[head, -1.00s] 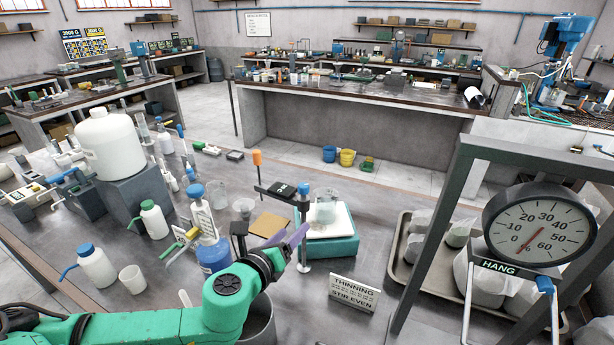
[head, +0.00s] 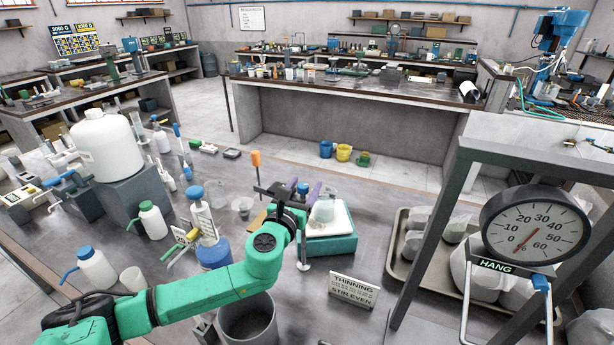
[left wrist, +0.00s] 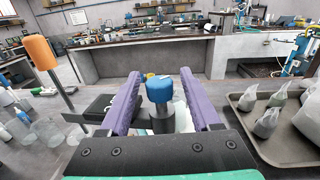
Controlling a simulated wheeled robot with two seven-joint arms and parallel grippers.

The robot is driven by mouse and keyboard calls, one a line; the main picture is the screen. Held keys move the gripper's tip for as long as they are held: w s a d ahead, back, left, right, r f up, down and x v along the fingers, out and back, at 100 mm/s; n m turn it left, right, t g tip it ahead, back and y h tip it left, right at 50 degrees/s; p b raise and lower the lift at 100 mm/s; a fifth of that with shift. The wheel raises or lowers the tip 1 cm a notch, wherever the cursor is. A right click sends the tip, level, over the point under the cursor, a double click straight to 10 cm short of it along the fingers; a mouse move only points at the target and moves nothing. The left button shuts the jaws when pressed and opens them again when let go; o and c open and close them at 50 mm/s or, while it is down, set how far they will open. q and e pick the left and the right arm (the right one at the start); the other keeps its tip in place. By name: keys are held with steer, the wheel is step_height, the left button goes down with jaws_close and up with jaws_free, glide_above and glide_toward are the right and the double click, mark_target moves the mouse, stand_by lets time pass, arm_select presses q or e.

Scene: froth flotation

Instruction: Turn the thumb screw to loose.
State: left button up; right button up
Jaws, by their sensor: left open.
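The thumb screw, with a blue knob (head: 303,188), tops a slim upright stand. In the left wrist view the blue knob (left wrist: 159,89) shows between my two purple fingers, with a grey collar below it. My left gripper (left wrist: 158,75) is open, one finger on each side of the knob, with a visible gap at both sides. In the head view my left gripper (head: 304,192) reaches the knob from the near side, and my wrist hides part of the stand. My right gripper is not in view.
An orange-handled rod (head: 256,160) stands just left of the knob. A teal-based scale (head: 335,245) holding a beaker is close on the right. A "THINNING STIR EVEN" sign (head: 354,291) and a grey bucket (head: 248,325) are nearer. A dial-gauge frame (head: 465,165) stands at right.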

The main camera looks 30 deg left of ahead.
arm_select(q)
steer(key=shift+w+a, duration=0.15)
steer(key=shift+w, duration=1.05)
jaws_close()
